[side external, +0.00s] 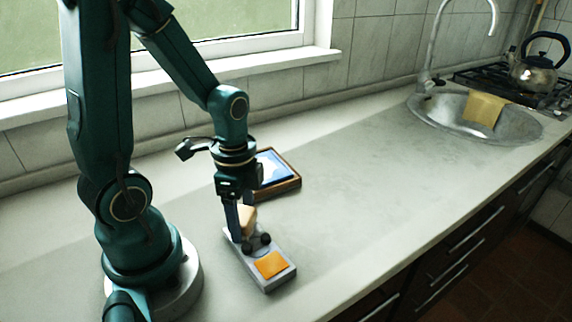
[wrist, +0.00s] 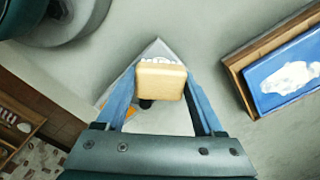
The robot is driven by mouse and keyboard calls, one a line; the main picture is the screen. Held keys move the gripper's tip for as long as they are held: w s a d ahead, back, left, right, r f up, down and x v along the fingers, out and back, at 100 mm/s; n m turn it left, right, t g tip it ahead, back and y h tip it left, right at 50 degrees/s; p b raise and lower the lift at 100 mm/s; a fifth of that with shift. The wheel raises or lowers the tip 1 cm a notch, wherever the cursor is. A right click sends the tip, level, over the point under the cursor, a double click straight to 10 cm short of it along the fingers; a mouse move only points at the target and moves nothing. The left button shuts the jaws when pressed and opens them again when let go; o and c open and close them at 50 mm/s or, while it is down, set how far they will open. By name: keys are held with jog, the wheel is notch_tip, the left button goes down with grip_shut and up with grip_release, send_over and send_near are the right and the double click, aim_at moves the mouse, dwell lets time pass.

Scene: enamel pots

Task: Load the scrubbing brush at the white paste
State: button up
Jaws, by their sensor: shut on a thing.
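My gripper (side external: 243,226) is shut on the scrubbing brush (side external: 249,215), a pale wooden block. In the wrist view the brush (wrist: 161,82) sits between the blue fingers, with white bristles (wrist: 157,60) showing at its far edge. The brush is over the grey holder (side external: 287,279), which has an orange pad at its front end. I cannot tell whether the brush touches the holder. The white paste (wrist: 291,77) lies as a smear on a blue-floored tray with a wooden rim (wrist: 264,50). In the side view this tray (side external: 291,185) is behind and right of my gripper.
The orange pad (side external: 271,264) lies on the holder, with dark round knobs (side external: 257,241) beside my fingers. The counter right of the tray is clear up to a sink (side external: 535,128) with a yellow cloth (side external: 484,109). A kettle (side external: 533,72) stands on the stove.

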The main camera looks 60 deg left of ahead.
aim_at(243, 215)
jog(key=shift+r, duration=3.55)
jog(key=shift+d+f, duration=0.1)
jog(key=w+d+r+n, duration=0.2)
jog(key=w+r+n, duration=0.5)
jog(key=w+n, duration=0.1)
jog(key=shift+r+n, duration=0.35)
jog(key=shift+n, duration=0.15)
